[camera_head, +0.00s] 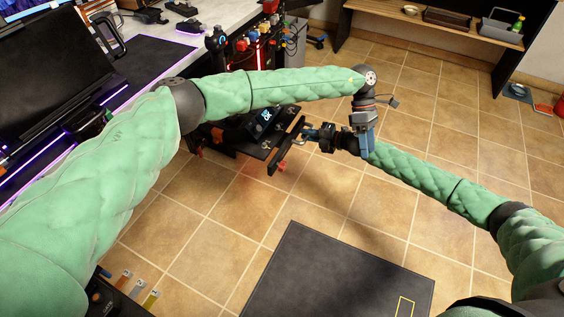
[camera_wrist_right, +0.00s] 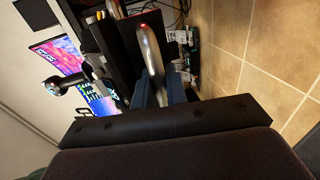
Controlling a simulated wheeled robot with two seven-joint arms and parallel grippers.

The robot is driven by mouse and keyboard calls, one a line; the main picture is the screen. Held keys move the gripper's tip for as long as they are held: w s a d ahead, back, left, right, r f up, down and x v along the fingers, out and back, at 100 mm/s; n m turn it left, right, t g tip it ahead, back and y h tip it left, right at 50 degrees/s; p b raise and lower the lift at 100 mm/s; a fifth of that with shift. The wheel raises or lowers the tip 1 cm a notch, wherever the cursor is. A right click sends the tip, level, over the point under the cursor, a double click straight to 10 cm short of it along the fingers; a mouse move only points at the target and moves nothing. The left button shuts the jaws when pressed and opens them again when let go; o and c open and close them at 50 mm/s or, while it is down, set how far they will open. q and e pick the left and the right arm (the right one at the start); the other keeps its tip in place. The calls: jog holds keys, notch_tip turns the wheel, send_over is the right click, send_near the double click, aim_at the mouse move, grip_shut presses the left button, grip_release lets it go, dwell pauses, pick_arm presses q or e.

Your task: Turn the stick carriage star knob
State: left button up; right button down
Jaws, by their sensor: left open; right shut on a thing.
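The stick carriage seems to be the dark plate assembly (camera_head: 286,146) at the cockpit rig's right edge in the head view. A small red knob (camera_head: 281,168) sits on its lower part; I cannot tell surely whether it is the star knob. My right gripper (camera_head: 312,133) reaches in from the right to the plate. In the right wrist view its blue fingers (camera_wrist_right: 158,85) are shut on a curved silver handle (camera_wrist_right: 151,48). My left gripper (camera_head: 366,143) is open and points down, right of the right gripper and close to my right wrist. The left fingertips are partly hidden.
A small lit display (camera_head: 265,115) stands behind the plate. A desk (camera_head: 160,45) with a dark monitor (camera_head: 60,80) runs along the left. A black mat (camera_head: 335,275) lies on the tiled floor. Open floor extends right toward a wooden shelf (camera_head: 440,20).

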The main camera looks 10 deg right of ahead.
jog(key=shift+w+r, duration=0.1)
jog(key=shift+r, duration=0.05)
pick_arm(q)
jog(key=s+d+r+n+g+h, duration=0.1)
jog(key=s+d+r+n+h, duration=0.3)
jog(key=d+r+h, duration=0.6)
jog(key=w+a+r+n+t+h, duration=0.4)
jog(key=w+r+n+t+h, duration=0.35)
jog(key=n+t, duration=0.5)
jog(key=n+g+y, duration=0.1)
jog(key=n+y, duration=1.6)
jog(key=n, duration=0.3)
send_near(281, 164)
jog(key=x, duration=1)
